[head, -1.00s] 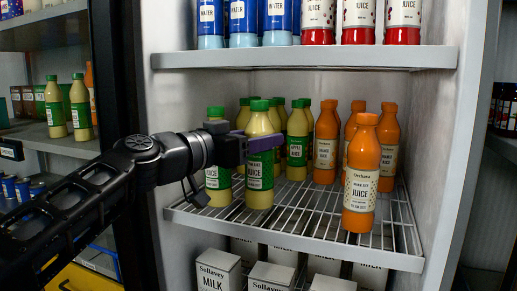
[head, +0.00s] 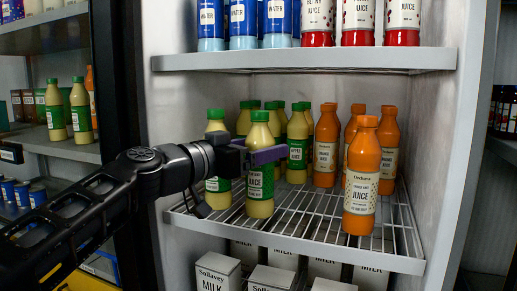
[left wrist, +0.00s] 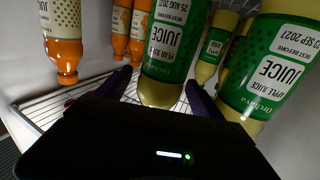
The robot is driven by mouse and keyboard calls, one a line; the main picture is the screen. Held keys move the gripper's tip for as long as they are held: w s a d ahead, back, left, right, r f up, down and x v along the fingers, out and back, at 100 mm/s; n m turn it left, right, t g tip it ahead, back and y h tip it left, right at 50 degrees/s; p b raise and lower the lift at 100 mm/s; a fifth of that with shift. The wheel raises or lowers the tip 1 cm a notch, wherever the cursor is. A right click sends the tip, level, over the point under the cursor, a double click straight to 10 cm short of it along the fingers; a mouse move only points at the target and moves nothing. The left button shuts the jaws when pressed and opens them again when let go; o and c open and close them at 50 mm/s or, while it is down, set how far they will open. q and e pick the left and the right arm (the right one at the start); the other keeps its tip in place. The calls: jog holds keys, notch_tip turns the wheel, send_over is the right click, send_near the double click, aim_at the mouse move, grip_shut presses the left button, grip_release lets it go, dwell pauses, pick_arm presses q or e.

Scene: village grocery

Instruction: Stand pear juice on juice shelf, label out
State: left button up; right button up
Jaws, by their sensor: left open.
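The pear juice bottle (head: 260,172), pale yellow with a green cap and green label, stands upright at the front of the wire juice shelf (head: 300,222). Its label faces out in the head view. My left gripper (head: 262,157) is open, with its purple fingers around the bottle's upper body. In the left wrist view, which is upside down, the pear juice bottle (left wrist: 168,50) sits between the two spread fingers (left wrist: 155,90). Whether the fingers touch it cannot be told. My right gripper is not in view.
Another green-capped bottle (head: 217,165) stands close to the left, an apple juice bottle (head: 297,150) behind to the right. An orange juice bottle (head: 362,185) stands at the front right. Bare wire shelf lies between it and the pear juice. Milk cartons (head: 218,271) stand below.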

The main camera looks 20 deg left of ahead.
pick_arm(q)
jog(key=shift+a+r, duration=0.1)
jog(key=shift+r, duration=0.1)
jog(key=b+v, duration=0.2)
jog(key=v, duration=1)
jog(key=shift+f, duration=0.1)
dwell(0.4)
